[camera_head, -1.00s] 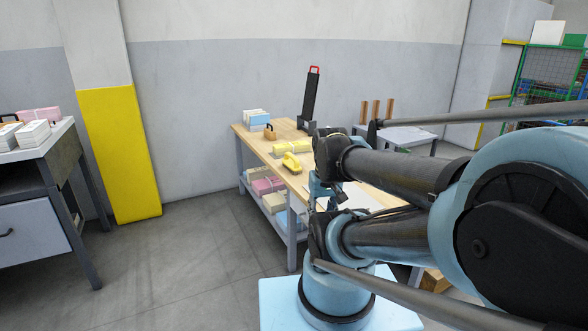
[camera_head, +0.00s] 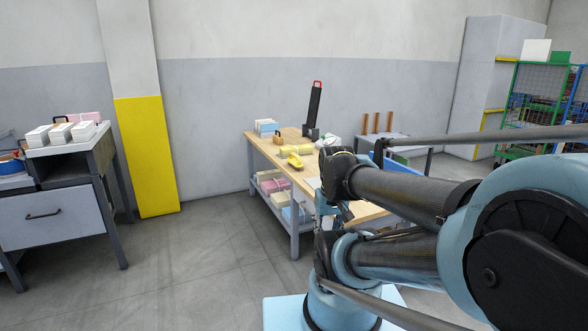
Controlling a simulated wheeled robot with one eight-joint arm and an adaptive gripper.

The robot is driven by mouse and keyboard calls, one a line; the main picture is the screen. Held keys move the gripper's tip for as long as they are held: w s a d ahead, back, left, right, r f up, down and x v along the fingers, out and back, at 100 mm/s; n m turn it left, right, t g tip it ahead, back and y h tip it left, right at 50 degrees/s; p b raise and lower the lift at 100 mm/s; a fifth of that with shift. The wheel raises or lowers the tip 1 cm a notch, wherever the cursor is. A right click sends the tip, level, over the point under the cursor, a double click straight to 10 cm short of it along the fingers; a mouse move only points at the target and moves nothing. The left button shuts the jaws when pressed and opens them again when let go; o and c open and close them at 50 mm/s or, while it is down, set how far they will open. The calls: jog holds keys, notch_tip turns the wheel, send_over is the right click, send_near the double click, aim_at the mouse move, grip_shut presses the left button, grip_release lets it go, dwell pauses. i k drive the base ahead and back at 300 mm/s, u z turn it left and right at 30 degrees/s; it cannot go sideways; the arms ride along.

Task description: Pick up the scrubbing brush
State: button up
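A small yellow object with a raised grip, which looks like the scrubbing brush (camera_head: 295,161), lies on the wooden top of the workbench (camera_head: 262,145), near its left front edge. My arm fills the right side of the view, and its dark joints cover part of the bench. What seems to be my gripper (camera_head: 341,211) is a small dark shape below the elbow, in front of the bench and apart from the brush. Its fingers are too hidden to tell whether they are open.
Yellow bundles (camera_head: 296,150), a brown handled block (camera_head: 279,137) and a tall black tool (camera_head: 313,108) stand on the bench. A grey drawer bench (camera_head: 45,215) stands at left, with a yellow-painted pillar (camera_head: 146,155) behind. The floor between the benches is clear.

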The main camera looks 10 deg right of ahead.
aim_at(296, 162)
jog(key=u, duration=2.1)
jog(key=i, duration=1.4)
jog(key=z, duration=2.8)
jog(key=i, duration=0.4)
